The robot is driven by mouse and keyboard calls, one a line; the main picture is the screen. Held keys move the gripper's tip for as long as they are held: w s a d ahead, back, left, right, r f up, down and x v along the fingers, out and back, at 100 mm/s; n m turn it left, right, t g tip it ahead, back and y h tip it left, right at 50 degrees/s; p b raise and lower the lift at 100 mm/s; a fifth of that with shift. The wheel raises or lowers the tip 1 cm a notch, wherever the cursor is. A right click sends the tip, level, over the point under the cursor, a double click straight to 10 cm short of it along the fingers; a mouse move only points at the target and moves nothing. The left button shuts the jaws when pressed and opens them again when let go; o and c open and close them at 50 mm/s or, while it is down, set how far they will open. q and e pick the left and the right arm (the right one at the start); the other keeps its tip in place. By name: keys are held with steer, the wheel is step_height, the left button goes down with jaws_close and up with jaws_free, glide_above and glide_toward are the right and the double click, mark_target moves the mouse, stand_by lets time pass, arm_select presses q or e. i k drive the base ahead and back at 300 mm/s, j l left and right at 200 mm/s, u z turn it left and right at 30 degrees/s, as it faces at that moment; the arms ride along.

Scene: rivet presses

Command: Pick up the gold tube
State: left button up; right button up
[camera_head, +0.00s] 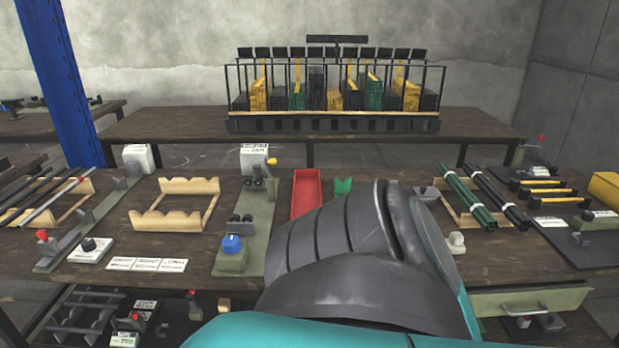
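I cannot make out a gold tube for sure in the head view. A wooden rack at the left holds a grey tube (58,202) and several dark rods (22,194). Another wooden rack (168,222) left of centre stands empty. A rack at the right holds green tubes (466,201) and black tubes (497,198). A large teal and dark grey link of my own arm fills the lower middle and hides part of the bench. Neither gripper shows.
The workbench (285,258) bears a red tray (306,190), a device with a blue knob (231,250), white label cards (146,265) and a yellow block (606,188). A barred rack with bins (334,123) stands on the rear table (185,121). A blue post (60,80) rises at the left.

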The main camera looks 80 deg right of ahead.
mark_target(583, 202)
steer(key=z, duration=3.05)
steer(key=i+l+z, duration=0.45)
steer(key=l+z, duration=0.15)
steer(key=i+l, duration=0.55)
steer(key=l, duration=0.2)
